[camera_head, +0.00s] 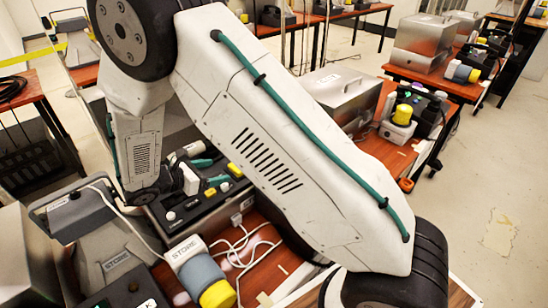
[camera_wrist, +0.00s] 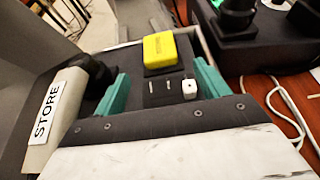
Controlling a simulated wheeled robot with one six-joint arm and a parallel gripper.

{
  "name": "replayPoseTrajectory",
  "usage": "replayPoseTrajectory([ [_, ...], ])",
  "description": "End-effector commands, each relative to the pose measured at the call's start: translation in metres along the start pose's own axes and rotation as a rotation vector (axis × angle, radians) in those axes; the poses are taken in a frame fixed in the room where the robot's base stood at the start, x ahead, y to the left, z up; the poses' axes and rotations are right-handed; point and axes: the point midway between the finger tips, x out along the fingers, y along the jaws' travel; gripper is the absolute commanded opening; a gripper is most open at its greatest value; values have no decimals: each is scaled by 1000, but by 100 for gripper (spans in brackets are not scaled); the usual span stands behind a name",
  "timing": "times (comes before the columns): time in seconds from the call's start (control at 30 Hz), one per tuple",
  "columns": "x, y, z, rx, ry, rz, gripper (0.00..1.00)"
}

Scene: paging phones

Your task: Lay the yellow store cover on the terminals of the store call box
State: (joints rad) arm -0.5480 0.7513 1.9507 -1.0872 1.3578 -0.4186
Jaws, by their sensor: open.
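The yellow block (camera_wrist: 160,50), which looks like the store cover, lies on a dark box in the wrist view. In the head view a yellow piece (camera_head: 235,170) shows on the dark panel box (camera_head: 185,212), probably the same block. Just on the near side of the block is a small black terminal part (camera_wrist: 160,92) with two pale marks, and a white plug (camera_wrist: 189,89) beside it. My gripper (camera_wrist: 160,68) is open, its teal fingers apart on either side of the terminal part, with nothing held. It also shows in the head view (camera_head: 208,173), partly behind my arm.
A STORE-labelled pale piece (camera_wrist: 48,115) is close left of my gripper. Metal boxes (camera_head: 340,95) stand on tables behind.

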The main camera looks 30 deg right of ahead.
Motion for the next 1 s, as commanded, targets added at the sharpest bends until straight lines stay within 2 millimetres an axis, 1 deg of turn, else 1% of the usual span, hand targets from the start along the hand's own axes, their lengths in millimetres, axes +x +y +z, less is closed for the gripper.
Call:
replayPoseTrajectory([
  [0.07, 0, -3, 11, 29, 14, -16, 74],
  [0.13, 2, -10, 30, 82, 41, -50, 74],
  [0.17, 2, -14, 40, 112, 57, -67, 74],
  [0.27, 3, -36, 82, 242, 124, -151, 74],
  [0.3, 4, -47, 99, 300, 154, -188, 74],
  [0.37, 4, -65, 122, 388, 199, -244, 74],
  [0.4, 5, -77, 136, 445, 228, -280, 74],
  [0.47, 4, -96, 156, 532, 275, -334, 74],
  [0.5, 3, -110, 168, 589, 304, -369, 74],
  [0.57, 2, -130, 184, 675, 349, -422, 74],
  [0.6, 0, -143, 194, 734, 379, -456, 74],
  [0.67, -2, -164, 206, 819, 425, -507, 74],
  [0.7, -5, -177, 214, 876, 456, -539, 74],
  [0.77, -9, -197, 223, 961, 503, -589, 74],
  [0.8, -11, -210, 228, 1017, 535, -621, 74],
  [0.9, -20, -242, 238, 1156, 615, -698, 74],
  [1.0, -30, -271, 244, 1293, 698, -772, 74],
])
